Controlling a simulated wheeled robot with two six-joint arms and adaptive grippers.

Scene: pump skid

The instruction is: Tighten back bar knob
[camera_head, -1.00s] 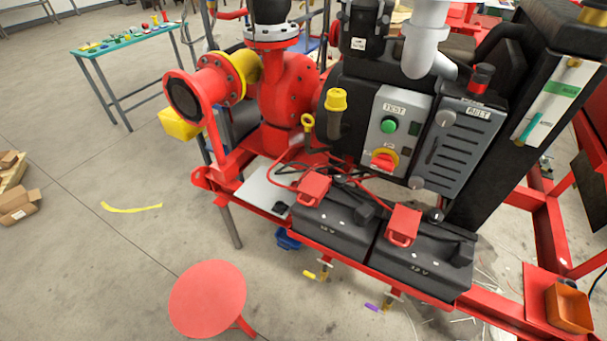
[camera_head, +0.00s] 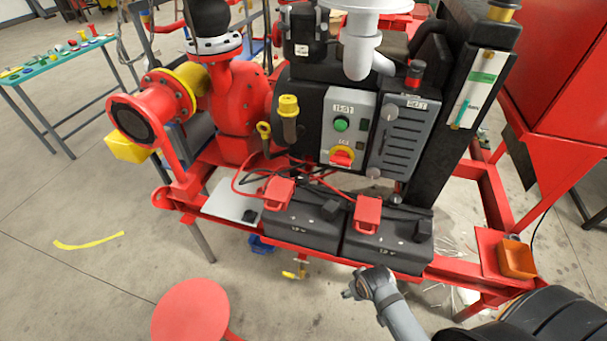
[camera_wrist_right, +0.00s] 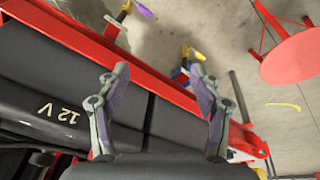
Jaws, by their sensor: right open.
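My right gripper (camera_head: 352,291) reaches in from the lower right, just in front of the skid's red front rail. In the wrist view its two fingers (camera_wrist_right: 160,72) are apart, with nothing between them. A left battery (camera_head: 298,226) and a right battery (camera_head: 375,248), both black, sit behind the rail with black parts across their tops. A bar knob cannot be clearly made out there. An upper silver knob (camera_head: 388,111) and a lower silver knob (camera_head: 373,173) show on the grey panel. My left gripper is out of view.
Red clamps (camera_head: 367,213) and cables lie over the batteries. A yellow-handled part (camera_head: 291,274) hangs below the rail; a purple one (camera_wrist_right: 143,8) shows in the wrist view. An orange bin (camera_head: 517,259) stands right, a red stool (camera_head: 190,311) front left. Floor at left is mostly clear.

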